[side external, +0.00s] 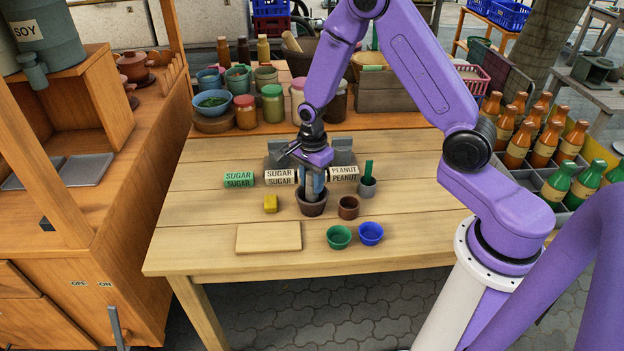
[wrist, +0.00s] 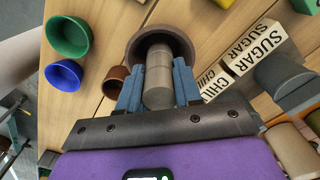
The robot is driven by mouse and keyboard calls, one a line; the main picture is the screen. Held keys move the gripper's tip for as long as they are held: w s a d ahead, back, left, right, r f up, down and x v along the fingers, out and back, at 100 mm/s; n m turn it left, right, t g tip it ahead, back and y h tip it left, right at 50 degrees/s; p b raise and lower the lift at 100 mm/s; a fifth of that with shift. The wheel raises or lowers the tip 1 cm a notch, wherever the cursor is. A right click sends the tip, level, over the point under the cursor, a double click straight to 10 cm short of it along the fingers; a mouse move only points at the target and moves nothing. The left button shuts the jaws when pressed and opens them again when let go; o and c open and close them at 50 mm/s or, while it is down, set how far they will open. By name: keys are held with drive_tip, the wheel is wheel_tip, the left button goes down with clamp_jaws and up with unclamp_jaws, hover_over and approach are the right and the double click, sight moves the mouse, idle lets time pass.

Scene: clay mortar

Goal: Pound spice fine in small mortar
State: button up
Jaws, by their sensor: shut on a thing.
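A small dark brown clay mortar (side external: 312,209) stands on the wooden table, below my gripper. It shows at the top of the wrist view (wrist: 138,44), its mouth facing the camera. My gripper (side external: 312,186) is shut on a grey pestle (side external: 310,190). In the wrist view, the blue fingers of my gripper (wrist: 158,88) press on both sides of the pestle (wrist: 158,72), whose far end is inside the mortar's mouth. The pestle looks about upright in the side view. The spice inside the mortar is hidden, and I cannot tell whether the pestle touches the bottom.
A brown cup (side external: 348,207) stands close right of the mortar, with green (side external: 339,237) and blue (side external: 371,234) bowls in front. Labelled blocks (side external: 280,176) and a grey holder (side external: 341,152) stand behind. A yellow block (side external: 271,203) and flat board (side external: 268,237) lie left. The table's left side is clear.

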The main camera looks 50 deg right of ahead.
drive_tip(key=shift+f, duration=1)
drive_tip(key=shift+r, duration=0.1)
drive_tip(key=shift+r, duration=0.95)
drive_tip(key=shift+r, duration=4.65)
drive_tip(key=shift+f, duration=0.1)
drive_tip(key=shift+f, duration=4.45)
